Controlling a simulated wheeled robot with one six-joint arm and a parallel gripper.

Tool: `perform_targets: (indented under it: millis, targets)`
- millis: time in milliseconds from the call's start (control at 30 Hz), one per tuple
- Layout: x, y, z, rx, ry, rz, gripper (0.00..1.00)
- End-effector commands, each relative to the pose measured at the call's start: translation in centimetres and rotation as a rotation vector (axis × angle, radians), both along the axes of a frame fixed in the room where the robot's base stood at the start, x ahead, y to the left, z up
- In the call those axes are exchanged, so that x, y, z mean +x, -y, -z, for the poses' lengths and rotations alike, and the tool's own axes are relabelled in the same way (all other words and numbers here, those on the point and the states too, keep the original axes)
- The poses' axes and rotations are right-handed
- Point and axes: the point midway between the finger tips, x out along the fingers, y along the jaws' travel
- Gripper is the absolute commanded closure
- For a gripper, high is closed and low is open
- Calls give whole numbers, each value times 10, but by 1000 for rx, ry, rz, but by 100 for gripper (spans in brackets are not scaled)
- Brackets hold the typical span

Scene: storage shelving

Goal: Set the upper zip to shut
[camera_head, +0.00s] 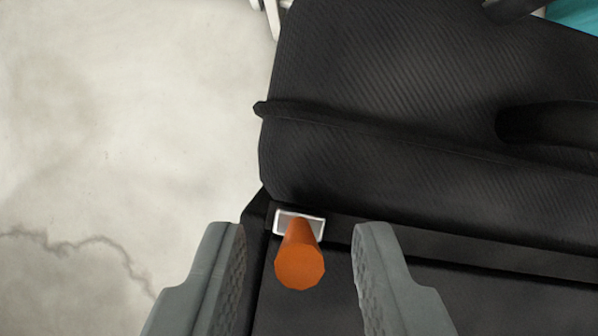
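A black ribbed fabric bag (400,75) fills the right side of the view. A dark band (440,238) runs across it, sloping slightly down to the right. My gripper (300,250) is open, one grey finger on each side of the orange pull, with gaps on both sides. I cannot tell whether this is the upper zip. Whether the zip is open or shut along the band is not clear.
A raised black seam (330,117) crosses the bag above the slider. A black handle-like loop (550,124) stands out at the right. Pale stained floor (120,130) lies clear on the left. A white object (268,12) and a teal surface (578,14) show at the top.

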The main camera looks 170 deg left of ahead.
Motion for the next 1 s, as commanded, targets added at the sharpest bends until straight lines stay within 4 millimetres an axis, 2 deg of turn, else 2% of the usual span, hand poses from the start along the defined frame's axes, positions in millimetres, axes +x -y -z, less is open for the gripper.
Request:
perform_targets:
  millis: [200, 533, 567, 700, 733, 1000]
  targets:
    - [7, 1, 17, 0, 0, 0, 67]
    - [8, 1, 19, 0, 1, 0, 67]
    - [8, 1, 19, 0, 1, 0, 69]
    - [8, 1, 19, 0, 1, 0, 97]
    - [8, 1, 19, 0, 0, 0, 100]
    - [7, 5, 19, 0, 0, 1, 100]
